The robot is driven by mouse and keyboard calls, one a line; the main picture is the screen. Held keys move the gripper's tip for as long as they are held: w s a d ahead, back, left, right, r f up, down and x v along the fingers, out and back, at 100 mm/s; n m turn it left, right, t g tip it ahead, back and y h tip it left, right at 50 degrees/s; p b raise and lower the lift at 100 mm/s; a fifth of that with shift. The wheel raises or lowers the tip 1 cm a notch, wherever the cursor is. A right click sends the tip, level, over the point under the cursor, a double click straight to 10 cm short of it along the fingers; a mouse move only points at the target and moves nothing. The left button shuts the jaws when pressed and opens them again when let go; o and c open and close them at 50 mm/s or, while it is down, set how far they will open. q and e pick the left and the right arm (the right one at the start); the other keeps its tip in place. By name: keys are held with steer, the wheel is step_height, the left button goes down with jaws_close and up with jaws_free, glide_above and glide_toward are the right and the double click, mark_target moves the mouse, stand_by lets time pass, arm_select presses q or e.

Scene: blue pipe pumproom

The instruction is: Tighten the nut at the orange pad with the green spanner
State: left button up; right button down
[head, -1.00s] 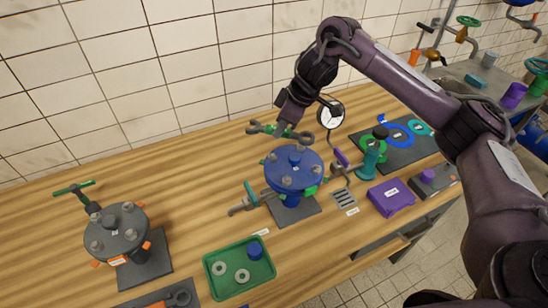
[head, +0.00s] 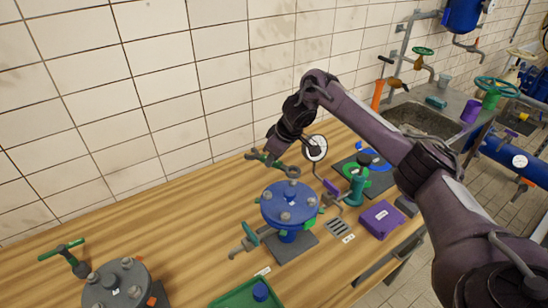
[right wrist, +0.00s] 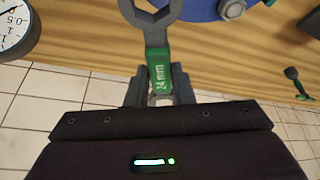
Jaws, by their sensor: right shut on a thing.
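My right gripper (head: 272,158) is shut on the green spanner, which shows in the right wrist view (right wrist: 158,72). The spanner's grey ring end (right wrist: 152,12) points away from the gripper. In the head view the spanner (head: 292,171) is in the air behind the blue flange (head: 290,203), apart from it. That flange carries several grey nuts and has green pads (head: 310,224) at its edge. A grey flange (head: 115,290) at lower left, cut off by the frame, has several nuts and an orange pad (head: 153,299). My left gripper is out of view.
A round gauge (head: 315,148) stands close behind my right gripper. A green tray (head: 240,296) is at the front edge of the picture. A purple box (head: 381,219) and a teal pump-like thing (head: 356,187) are to the right.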

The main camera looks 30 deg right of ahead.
mark_target(274, 167)
steer(key=shift+a+f+b, duration=0.1)
steer(key=shift+f+b, duration=0.4)
steer(key=shift+f, duration=0.05)
steer(key=shift+f+b, duration=0.45)
steer(key=shift+b, duration=0.05)
steer(key=shift+d+r, duration=0.15)
steer(key=shift+d, duration=0.05)
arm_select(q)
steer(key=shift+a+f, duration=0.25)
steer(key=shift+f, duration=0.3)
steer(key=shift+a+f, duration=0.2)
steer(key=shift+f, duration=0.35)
arm_select(e)
steer(key=shift+a, duration=0.1)
steer(key=shift+f, duration=0.2)
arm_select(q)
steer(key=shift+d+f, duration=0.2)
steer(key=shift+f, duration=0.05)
arm_select(e)
steer(key=shift+f, duration=0.75)
steer(key=shift+f, duration=0.15)
